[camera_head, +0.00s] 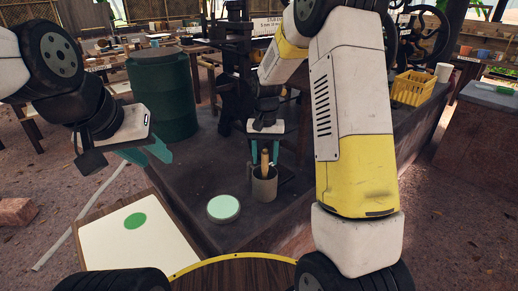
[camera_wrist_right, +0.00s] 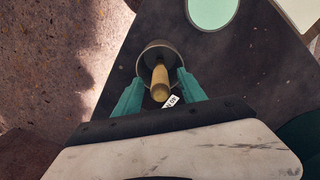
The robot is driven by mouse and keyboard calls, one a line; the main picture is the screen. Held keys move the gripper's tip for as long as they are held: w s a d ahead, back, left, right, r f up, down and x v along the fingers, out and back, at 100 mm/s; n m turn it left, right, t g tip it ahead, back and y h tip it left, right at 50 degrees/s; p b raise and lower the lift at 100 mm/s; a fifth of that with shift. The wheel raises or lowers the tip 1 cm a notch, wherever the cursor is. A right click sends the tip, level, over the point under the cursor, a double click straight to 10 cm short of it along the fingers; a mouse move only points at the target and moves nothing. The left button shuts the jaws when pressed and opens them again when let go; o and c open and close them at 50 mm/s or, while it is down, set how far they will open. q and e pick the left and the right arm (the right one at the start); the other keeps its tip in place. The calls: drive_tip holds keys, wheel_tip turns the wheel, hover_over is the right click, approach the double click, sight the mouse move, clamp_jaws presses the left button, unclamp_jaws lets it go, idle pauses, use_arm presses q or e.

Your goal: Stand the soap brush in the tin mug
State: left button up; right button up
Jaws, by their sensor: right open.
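The tin mug (camera_head: 265,186) stands upright on the dark stone bench. The soap brush (camera_head: 265,163) is in it, its yellow wooden handle sticking up out of the mug's mouth. In the right wrist view the brush handle (camera_wrist_right: 160,80) points toward the camera and the mug's rim (camera_wrist_right: 146,52) is round it. My right gripper (camera_head: 267,172) is open, its teal fingers apart on both sides of the handle at the mug. It also shows in the right wrist view (camera_wrist_right: 159,90). The brush's lower end is hidden inside the mug. My left gripper (camera_head: 150,155) is open and empty at the left.
A round dish with pale green contents (camera_head: 223,208) sits on the bench left of the mug. A large green drum (camera_head: 162,95) stands behind. A white board with a green spot (camera_head: 140,240) is at front left. A yellow crate (camera_head: 413,88) and pale cup (camera_head: 444,72) are at right.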

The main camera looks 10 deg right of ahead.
wheel_tip(320, 180, up, 8)
drive_tip(key=shift+f, duration=0.2)
drive_tip(key=s+d+r+n+t+y, duration=0.1)
drive_tip(key=s+d+r+t, duration=0.15)
drive_tip(key=s+r, duration=0.9)
drive_tip(key=s+n+t+y, duration=0.1)
drive_tip(key=s+n+t, duration=0.1)
drive_tip(key=s, duration=1.1)
drive_tip(key=shift+s+r+t, duration=0.2)
drive_tip(key=shift+r+t, duration=0.15)
drive_tip(key=shift+t, duration=0.5)
drive_tip(key=shift+d, duration=0.15)
